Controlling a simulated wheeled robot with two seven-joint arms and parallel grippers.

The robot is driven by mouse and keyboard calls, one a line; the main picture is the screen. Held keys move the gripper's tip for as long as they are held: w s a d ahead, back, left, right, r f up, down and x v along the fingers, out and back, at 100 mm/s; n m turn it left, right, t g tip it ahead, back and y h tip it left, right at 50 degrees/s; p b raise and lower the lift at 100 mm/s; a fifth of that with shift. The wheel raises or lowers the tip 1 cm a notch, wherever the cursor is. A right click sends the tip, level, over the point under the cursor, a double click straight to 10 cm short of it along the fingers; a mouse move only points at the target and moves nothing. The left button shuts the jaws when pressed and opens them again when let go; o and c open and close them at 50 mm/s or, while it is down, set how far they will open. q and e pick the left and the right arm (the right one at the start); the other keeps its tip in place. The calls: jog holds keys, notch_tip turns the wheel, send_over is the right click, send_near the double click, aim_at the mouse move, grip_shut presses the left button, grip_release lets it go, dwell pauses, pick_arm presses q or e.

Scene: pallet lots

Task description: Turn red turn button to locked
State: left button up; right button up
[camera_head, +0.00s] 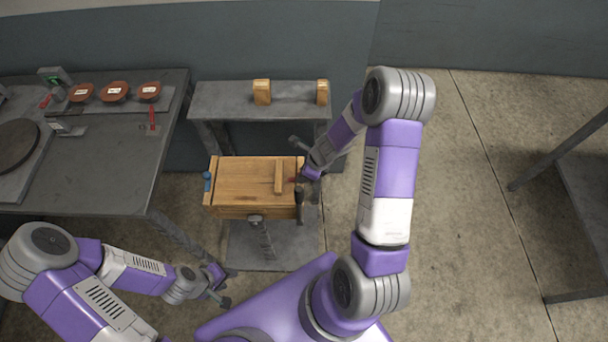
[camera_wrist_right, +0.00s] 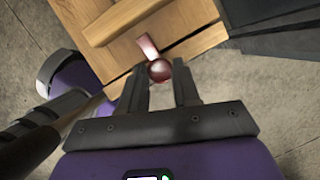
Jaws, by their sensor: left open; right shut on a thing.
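The red turn button (camera_wrist_right: 148,46) is a small red piece with a round knob (camera_wrist_right: 160,70) at the edge of a wooden box (camera_wrist_right: 192,15). In the head view the button (camera_head: 293,179) shows only as a bit of red at the right end of the box (camera_head: 240,180), mostly hidden by my gripper. My right gripper (camera_head: 304,180) is at that end. In the right wrist view its two fingers (camera_wrist_right: 160,77) are on either side of the knob, shut on it. My left gripper (camera_head: 226,287) is open and empty, low in front of the box, apart from it.
The box stands on a small grey stand (camera_head: 272,256) and has a wooden bar on its lid and a blue part (camera_head: 207,182) at its left end. A grey shelf (camera_head: 215,101) with wooden blocks is behind.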

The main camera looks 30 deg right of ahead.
jog(key=shift+m, duration=0.4)
jog(key=o, duration=1)
jog(key=shift+o, duration=0.2)
jog(key=p+v, duration=0.4)
jog(key=v, duration=0.3)
jog(key=shift+s+r, duration=0.2)
jog(key=shift+r, duration=0.05)
